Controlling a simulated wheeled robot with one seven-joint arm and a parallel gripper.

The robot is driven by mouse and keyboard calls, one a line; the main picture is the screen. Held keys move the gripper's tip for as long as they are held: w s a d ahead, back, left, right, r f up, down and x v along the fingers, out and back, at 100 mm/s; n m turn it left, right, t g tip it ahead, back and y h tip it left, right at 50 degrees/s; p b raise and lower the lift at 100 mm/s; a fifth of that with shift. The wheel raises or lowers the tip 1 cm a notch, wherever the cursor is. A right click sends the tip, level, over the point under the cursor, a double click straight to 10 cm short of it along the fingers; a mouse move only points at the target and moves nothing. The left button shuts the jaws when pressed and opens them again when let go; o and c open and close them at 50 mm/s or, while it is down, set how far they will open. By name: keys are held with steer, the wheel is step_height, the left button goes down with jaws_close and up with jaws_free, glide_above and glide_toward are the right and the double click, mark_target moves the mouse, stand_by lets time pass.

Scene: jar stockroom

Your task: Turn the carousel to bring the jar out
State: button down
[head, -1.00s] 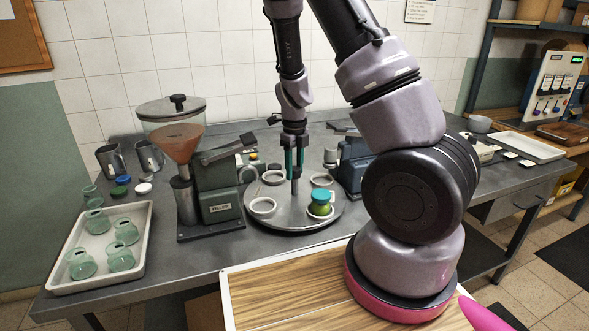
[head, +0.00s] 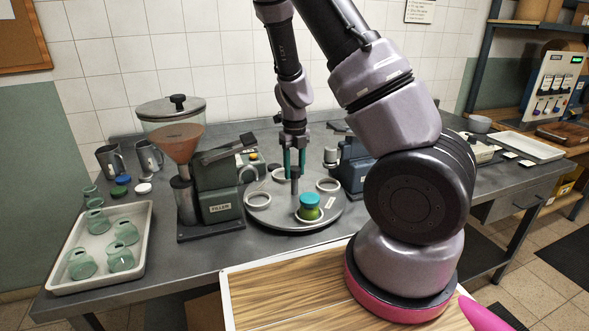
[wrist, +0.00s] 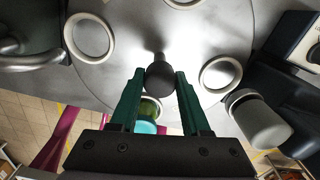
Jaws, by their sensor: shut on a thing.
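The carousel (head: 278,221) is a round grey turntable with several pale rings and a knob on a short central post. The jar (head: 310,208), green with a teal lid, stands upright in a ring at the carousel's front, right of centre. My gripper (head: 295,175) reaches down over the carousel's middle. In the wrist view, my gripper (wrist: 160,80) has its two green fingers on either side of the dark central knob (wrist: 160,79), shut on it. The jar (wrist: 148,118) shows between the fingers there, partly hidden by them.
The filler machine (head: 222,195) stands close left of the carousel, and a blue machine (head: 353,172) close right. A white tray (head: 142,245) of green jars is at the far left. Bare table lies in front of the carousel.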

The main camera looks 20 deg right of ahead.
stand_by(0.4)
steer(key=shift+c, duration=1.9)
jaws_free()
steer(key=shift+r, duration=0.1)
step_height(320, 180, up, 11)
